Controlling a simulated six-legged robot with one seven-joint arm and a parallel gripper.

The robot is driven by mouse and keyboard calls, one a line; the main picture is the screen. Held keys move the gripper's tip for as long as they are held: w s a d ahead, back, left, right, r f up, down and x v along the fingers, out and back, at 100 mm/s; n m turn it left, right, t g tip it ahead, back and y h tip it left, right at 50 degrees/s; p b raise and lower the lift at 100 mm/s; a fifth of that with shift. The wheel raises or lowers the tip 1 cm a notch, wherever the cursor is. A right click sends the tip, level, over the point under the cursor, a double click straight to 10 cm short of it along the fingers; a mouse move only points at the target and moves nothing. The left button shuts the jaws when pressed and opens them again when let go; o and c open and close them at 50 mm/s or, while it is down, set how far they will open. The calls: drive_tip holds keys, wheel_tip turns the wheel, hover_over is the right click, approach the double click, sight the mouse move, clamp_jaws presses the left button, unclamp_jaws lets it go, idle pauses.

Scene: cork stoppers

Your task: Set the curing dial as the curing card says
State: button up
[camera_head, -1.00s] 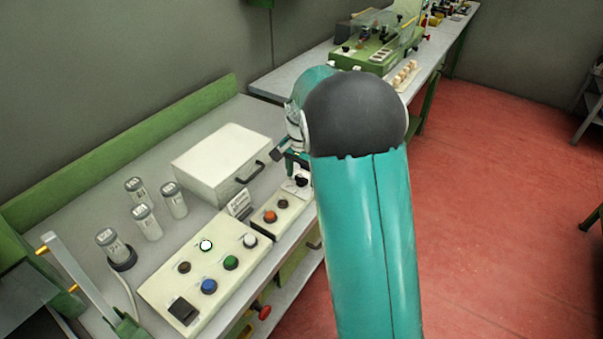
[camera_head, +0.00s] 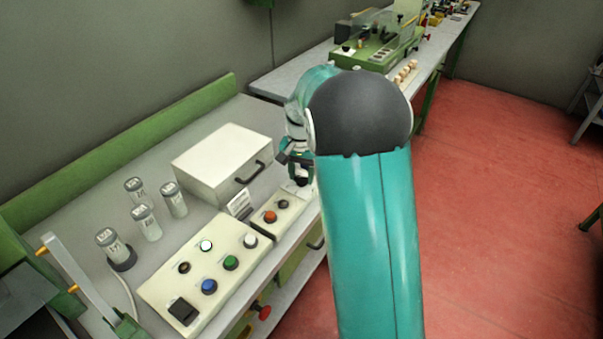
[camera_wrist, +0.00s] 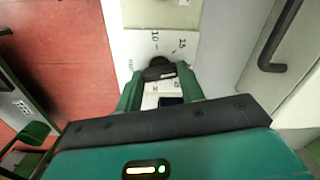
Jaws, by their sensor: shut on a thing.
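The curing dial (camera_wrist: 158,69) is a dark knob on a pale panel (camera_wrist: 122,48) in the wrist view. Numbers ring it; 10 and 15 are readable beyond the knob, the others partly covered or too small. My gripper (camera_wrist: 160,76) is shut on the knob, one green finger on each side. The pointer's reading cannot be told. In the head view my gripper (camera_head: 300,170) is down at the far end of the small control box (camera_head: 268,228), largely hiding the dial. A small white card (camera_head: 240,203) stands behind that box; its text is too small to read.
A pale box with a black handle (camera_head: 248,173) stands beside the dial. A panel with several coloured buttons (camera_head: 165,287) and several labelled jars (camera_head: 147,222) are to the left. The red floor (camera_head: 480,200) is open at right.

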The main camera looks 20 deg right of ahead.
drive_tip(key=n, duration=0.4)
drive_tip(key=shift+r+n, duration=0.1)
drive_tip(key=shift+n, duration=0.2)
drive_tip(key=n, duration=0.4)
drive_tip(key=shift+n, duration=0.3)
drive_tip(key=n, duration=0.4)
drive_tip(key=shift+w+n, duration=0.1)
drive_tip(key=shift+n, duration=1.8)
drive_tip(key=o, duration=1)
